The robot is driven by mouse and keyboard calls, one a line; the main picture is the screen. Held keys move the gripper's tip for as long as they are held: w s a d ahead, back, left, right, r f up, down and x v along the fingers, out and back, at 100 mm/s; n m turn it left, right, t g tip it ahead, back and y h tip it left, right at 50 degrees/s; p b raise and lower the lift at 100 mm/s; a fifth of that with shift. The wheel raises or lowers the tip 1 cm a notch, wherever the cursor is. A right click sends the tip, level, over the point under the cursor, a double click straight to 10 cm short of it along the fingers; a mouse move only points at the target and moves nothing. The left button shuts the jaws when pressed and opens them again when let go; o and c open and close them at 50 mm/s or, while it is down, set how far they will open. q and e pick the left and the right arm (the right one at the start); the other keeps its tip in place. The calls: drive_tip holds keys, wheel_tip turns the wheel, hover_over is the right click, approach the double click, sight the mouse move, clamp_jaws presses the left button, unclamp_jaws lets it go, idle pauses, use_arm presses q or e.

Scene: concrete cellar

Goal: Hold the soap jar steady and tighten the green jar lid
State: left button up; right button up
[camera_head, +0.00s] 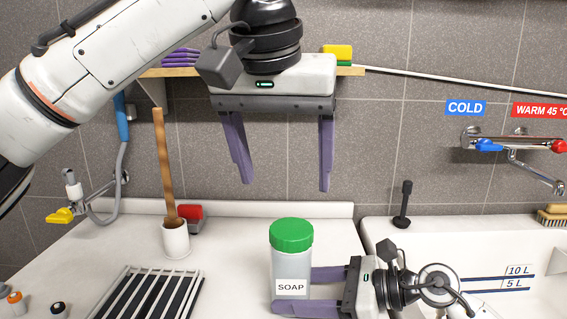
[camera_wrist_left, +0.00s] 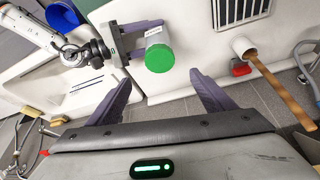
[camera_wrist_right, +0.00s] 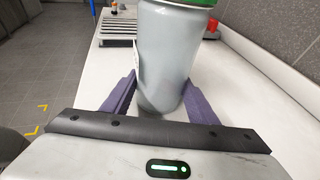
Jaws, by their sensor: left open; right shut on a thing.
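A drying rack (camera_head: 150,293) and a white cup with a wooden-handled brush (camera_head: 175,240) stand left of the jar. A sink (camera_head: 520,245) is at the right, with a black plunger-like tool (camera_head: 403,205) on its rim. A shelf (camera_head: 180,72) is behind my left gripper.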

sight(290, 229)
use_arm(q)
drive_tip(key=x, duration=1.2)
drive_tip(key=shift+r, duration=0.1)
drive_tip(key=c, duration=1.2)
drive_tip(key=shift+c, duration=0.5)
drive_tip(key=m, duration=0.1)
drive_tip(key=m+h, duration=0.1)
drive_tip(key=m, duration=0.1)
drive_tip(key=shift+a+f+g, duration=0.1)
drive_tip(key=shift+f+g, duration=0.15)
drive_tip(key=shift+g, duration=0.05)
drive_tip(key=shift+m+g+h, duration=0.3)
drive_tip(key=shift+m+h, duration=0.2)
drive_tip(key=shift+m, duration=0.9)
